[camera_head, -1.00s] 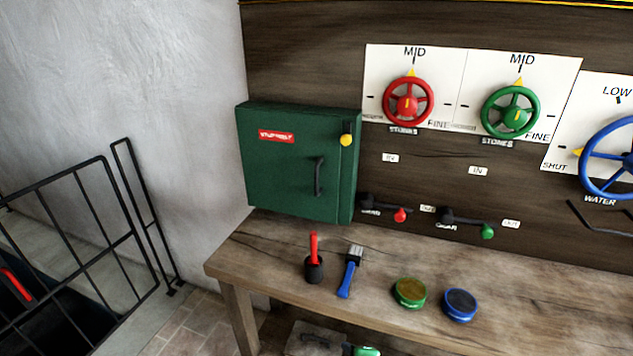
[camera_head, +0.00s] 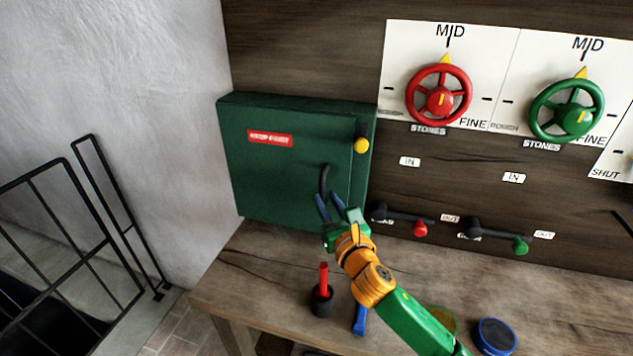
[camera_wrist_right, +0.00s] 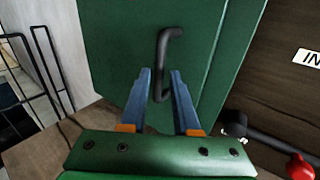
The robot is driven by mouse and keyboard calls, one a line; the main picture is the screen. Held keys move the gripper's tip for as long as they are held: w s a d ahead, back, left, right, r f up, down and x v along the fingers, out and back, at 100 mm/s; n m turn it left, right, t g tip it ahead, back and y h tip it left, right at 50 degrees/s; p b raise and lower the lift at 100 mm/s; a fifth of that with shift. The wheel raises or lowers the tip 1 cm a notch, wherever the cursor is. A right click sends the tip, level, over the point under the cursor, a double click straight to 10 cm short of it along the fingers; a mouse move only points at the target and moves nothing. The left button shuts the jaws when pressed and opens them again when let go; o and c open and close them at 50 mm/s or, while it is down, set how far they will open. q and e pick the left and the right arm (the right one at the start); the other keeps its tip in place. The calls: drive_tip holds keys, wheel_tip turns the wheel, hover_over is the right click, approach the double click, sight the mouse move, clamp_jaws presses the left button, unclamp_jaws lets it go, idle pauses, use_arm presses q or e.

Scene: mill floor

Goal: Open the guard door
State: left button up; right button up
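The guard door is the front of a green box (camera_head: 270,168) on the wall above the bench, with a red label and a yellow knob (camera_head: 361,145) at its upper right. The door looks closed. Its dark bar handle (camera_head: 325,180) stands upright near the right edge. My right gripper (camera_head: 332,203) is at the handle's lower end with its blue fingers apart. In the right wrist view the handle (camera_wrist_right: 163,62) reaches down between the open fingertips (camera_wrist_right: 161,75); I cannot tell whether they touch it. My left gripper is out of view.
On the wooden bench (camera_head: 240,282) stand a red-handled tool in a black cup (camera_head: 322,296), a blue-handled brush (camera_head: 359,320) and a blue round tin (camera_head: 495,336). Levers with red (camera_head: 420,229) and green (camera_head: 520,245) knobs stick out right of the box. A black railing (camera_head: 75,230) is at the left.

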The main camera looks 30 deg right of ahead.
sight(323, 193)
drive_tip(key=shift+w+r, duration=0.3)
drive_tip(key=shift+r, duration=0.45)
drive_tip(key=w, duration=0.2)
drive_tip(key=w+d+f, duration=0.1)
drive_tip(key=shift+s, duration=0.1)
drive_tip(key=shift+s+a+r, duration=0.15)
drive_tip(key=shift+c, duration=0.2)
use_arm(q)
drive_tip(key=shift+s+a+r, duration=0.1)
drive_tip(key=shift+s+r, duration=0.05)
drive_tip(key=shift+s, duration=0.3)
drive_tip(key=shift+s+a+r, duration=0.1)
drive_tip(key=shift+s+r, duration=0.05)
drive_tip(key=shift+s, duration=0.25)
use_arm(e)
clamp_jaws()
